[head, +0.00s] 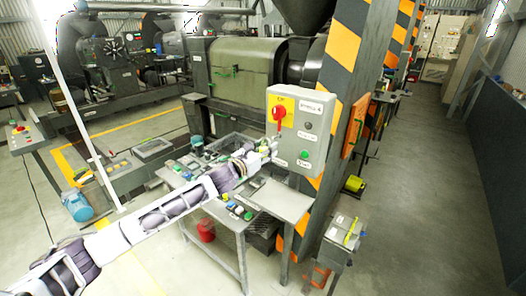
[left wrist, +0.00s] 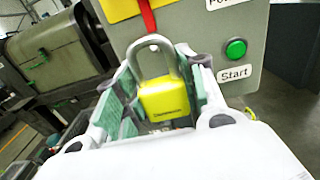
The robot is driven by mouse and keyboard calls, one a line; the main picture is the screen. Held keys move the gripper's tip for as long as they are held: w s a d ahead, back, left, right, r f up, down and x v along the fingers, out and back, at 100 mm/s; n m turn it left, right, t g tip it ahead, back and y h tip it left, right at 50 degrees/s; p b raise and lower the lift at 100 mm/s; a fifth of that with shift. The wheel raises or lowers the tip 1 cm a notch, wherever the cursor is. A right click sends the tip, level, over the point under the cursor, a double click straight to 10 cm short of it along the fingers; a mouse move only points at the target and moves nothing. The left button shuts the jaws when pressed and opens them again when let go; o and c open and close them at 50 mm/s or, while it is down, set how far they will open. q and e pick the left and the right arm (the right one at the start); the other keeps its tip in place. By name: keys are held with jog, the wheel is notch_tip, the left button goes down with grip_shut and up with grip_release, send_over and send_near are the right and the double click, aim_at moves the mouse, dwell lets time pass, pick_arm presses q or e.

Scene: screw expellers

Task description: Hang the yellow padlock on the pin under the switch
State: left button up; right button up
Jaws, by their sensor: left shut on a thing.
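The yellow padlock (left wrist: 166,99) is upright between the fingers of my left gripper (left wrist: 160,75), with its grey shackle upward and closed-looking. My left gripper (head: 267,149) is shut on the padlock's body, just in front of the lower left of the grey control box (head: 313,113). The red switch (head: 279,112) sits on a yellow plate on that box. Its red lower part (left wrist: 148,16) shows just above and behind the shackle; the shackle appears apart from it, though depth is hard to judge. The pin itself is not clearly visible. My right gripper is not in view.
A green Start button (left wrist: 236,48) is on the box to the right of the padlock. A black-and-orange striped post (head: 347,45) stands behind the box. A work table (head: 283,203) with small items lies below. A green machine (head: 243,62) is behind.

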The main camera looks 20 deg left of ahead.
aim_at(279, 139)
pick_arm(q)
jog(key=shift+w+d, duration=0.2)
jog(key=shift+w, duration=0.3)
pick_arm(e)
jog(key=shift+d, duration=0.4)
pick_arm(q)
jog(key=shift+w+d+r, duration=0.1)
jog(key=shift+w, duration=0.1)
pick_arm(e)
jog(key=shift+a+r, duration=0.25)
pick_arm(q)
jog(key=shift+w+p, duration=0.15)
jog(key=shift+p, duration=0.15)
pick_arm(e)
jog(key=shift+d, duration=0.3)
pick_arm(q)
jog(key=shift+w+d, duration=0.2)
jog(key=shift+w, duration=0.2)
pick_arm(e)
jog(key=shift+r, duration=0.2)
pick_arm(q)
jog(key=shift+w+d, duration=0.1)
jog(key=shift+w, duration=0.2)
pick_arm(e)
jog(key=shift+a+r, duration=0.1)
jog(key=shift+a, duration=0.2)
pick_arm(q)
jog(key=shift+w+d+p, duration=0.1)
jog(key=shift+w+p, duration=0.2)
